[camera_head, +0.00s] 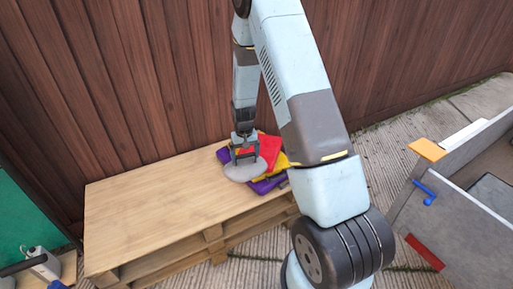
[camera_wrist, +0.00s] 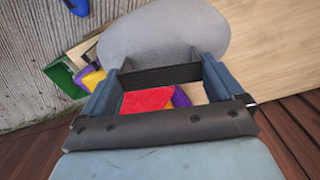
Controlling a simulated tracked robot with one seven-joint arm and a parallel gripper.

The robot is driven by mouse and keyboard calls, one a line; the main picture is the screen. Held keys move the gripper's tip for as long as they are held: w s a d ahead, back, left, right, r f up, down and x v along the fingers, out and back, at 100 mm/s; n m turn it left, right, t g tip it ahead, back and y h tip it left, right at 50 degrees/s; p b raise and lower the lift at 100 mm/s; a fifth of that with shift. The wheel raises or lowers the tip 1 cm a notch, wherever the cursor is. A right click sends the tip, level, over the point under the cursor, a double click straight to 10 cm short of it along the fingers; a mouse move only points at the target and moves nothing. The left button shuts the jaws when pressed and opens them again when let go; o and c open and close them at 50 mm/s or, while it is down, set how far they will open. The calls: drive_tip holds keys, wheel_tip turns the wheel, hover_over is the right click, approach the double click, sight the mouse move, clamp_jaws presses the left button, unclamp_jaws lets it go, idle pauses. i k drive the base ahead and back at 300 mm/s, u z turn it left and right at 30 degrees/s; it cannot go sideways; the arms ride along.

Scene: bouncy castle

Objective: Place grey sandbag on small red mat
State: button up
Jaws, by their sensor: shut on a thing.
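The grey sandbag (camera_head: 243,171) is held in my gripper (camera_head: 244,157) above the wooden pallet table, beside a stack of coloured mats. In the wrist view the grey sandbag (camera_wrist: 165,35) is between and beyond the finger ends of my gripper (camera_wrist: 160,75). The small red mat (camera_head: 268,152) lies on top of yellow and purple ones, just right of and behind the sandbag. The red mat also shows through the gripper frame in the wrist view (camera_wrist: 147,100). Whether the sandbag touches the stack or table cannot be told.
The yellow mat (camera_head: 285,166) and purple mat (camera_head: 267,185) stick out under the red one. The pallet table (camera_head: 150,205) is bare to the left. A wooden fence (camera_head: 130,80) stands close behind. A grey-walled box (camera_head: 455,215) is at the right.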

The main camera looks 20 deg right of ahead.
sight(261, 149)
drive_tip(key=u, duration=0.05)
drive_tip(key=i, duration=0.85)
drive_tip(key=z, duration=0.15)
